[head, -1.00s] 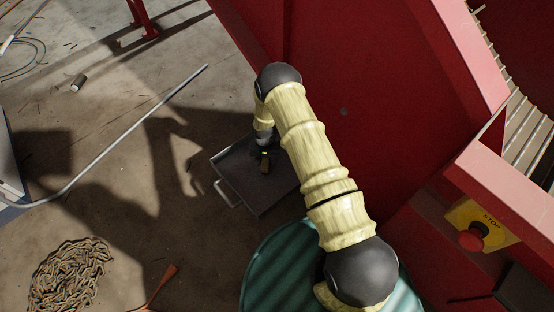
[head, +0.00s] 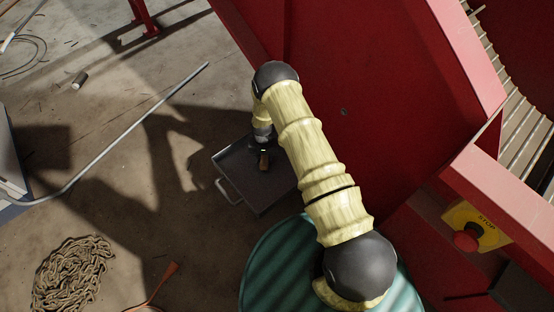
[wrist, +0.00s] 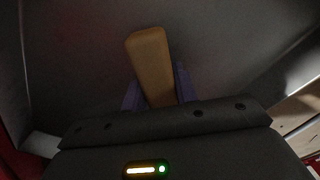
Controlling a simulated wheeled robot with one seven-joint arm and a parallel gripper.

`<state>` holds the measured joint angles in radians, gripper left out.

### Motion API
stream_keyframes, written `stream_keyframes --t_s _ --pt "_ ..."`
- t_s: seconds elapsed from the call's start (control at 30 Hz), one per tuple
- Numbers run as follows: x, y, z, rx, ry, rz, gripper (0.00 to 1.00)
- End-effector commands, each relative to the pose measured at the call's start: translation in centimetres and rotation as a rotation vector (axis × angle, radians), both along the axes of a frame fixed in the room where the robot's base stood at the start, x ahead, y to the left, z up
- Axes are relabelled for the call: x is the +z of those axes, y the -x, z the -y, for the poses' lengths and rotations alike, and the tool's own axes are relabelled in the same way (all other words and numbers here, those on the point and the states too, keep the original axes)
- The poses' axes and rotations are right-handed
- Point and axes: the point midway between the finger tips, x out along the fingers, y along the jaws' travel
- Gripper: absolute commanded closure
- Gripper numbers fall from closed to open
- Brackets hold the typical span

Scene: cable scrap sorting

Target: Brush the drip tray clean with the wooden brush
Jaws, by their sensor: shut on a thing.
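The drip tray (head: 262,199) is a dark grey metal pan with a light handle at its left. It lies on the floor against the red machine. My gripper (wrist: 158,95) is over the tray, shut on the wooden brush (wrist: 150,58). In the wrist view the brush's tan handle stands up between the two bluish fingers, with the tray's bare grey floor behind it. The brush also shows small in the head view (head: 264,161). Its bristles are hidden, so I cannot tell whether they touch the tray. My arm covers part of the tray's right side.
The red machine (head: 350,110) rises right behind the tray. A teal ribbed drum (head: 275,268) stands close in front. A STOP button (head: 467,237) is at right.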

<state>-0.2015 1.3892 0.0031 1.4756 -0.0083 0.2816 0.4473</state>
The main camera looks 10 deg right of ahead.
Motion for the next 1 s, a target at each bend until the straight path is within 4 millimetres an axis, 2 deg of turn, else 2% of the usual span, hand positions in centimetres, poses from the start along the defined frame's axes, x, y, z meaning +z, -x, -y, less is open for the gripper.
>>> stream_keyframes --t_s 0.03,0.07,0.53,0.7,1.0 --pt "2.2 -0.3 0.1 -0.002 -0.001 0.006 1.00" --pt "2.8 -0.3 0.1 -0.002 -0.001 0.006 1.00" --pt "6.9 -0.2 0.1 0.000 0.000 0.004 1.00" --pt "7.9 -0.2 0.2 -0.003 0.000 0.004 1.00" --pt "8.0 -0.3 0.6 -0.010 0.000 0.004 1.00"
